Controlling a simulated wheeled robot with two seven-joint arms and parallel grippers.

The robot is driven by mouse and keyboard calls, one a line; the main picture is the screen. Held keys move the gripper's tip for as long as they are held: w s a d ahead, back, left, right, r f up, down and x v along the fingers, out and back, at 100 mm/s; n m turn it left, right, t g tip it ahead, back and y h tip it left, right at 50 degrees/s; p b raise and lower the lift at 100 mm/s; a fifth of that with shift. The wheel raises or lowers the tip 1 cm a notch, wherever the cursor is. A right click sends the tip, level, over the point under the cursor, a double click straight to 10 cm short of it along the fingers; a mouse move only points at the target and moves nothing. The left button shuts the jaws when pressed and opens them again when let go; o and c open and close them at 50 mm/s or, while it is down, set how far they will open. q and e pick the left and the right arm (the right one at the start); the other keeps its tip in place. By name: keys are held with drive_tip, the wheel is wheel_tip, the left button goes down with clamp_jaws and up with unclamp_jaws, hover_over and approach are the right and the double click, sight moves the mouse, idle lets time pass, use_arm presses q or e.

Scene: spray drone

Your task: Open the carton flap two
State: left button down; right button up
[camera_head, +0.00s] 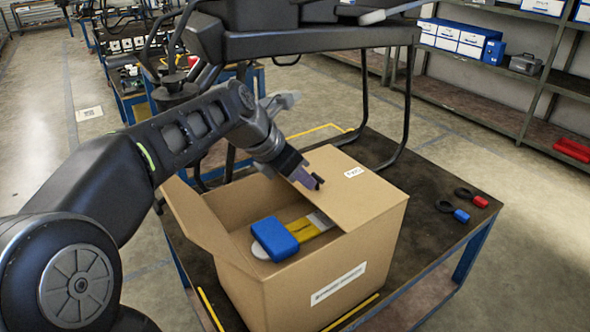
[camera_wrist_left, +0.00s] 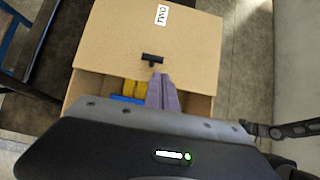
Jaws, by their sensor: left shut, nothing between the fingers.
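The brown carton (camera_head: 290,285) stands on the table with its top partly open. Flap two (camera_head: 352,195), marked "TWO" in the left wrist view (camera_wrist_left: 190,45), lies across the far right part of the opening. A small black tab (camera_head: 318,182) sits near its free edge; it also shows in the wrist view (camera_wrist_left: 152,57). Another flap (camera_head: 200,212) at the left stands tilted outward. My left gripper (camera_head: 305,178) is shut and empty, its purple fingertips (camera_wrist_left: 160,80) at the flap's free edge beside the tab. I cannot tell whether they touch.
A blue block (camera_head: 275,238) and a yellow piece (camera_head: 305,229) lie inside the carton. A large black drone frame (camera_head: 310,42) stands on the table behind it, its legs close to my arm. Red and blue small parts (camera_head: 461,215) lie on the table's right side.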

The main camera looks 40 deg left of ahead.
sight(321, 194)
use_arm(q)
drive_tip(key=shift+x, duration=1.8)
drive_tip(key=shift+r, duration=0.15)
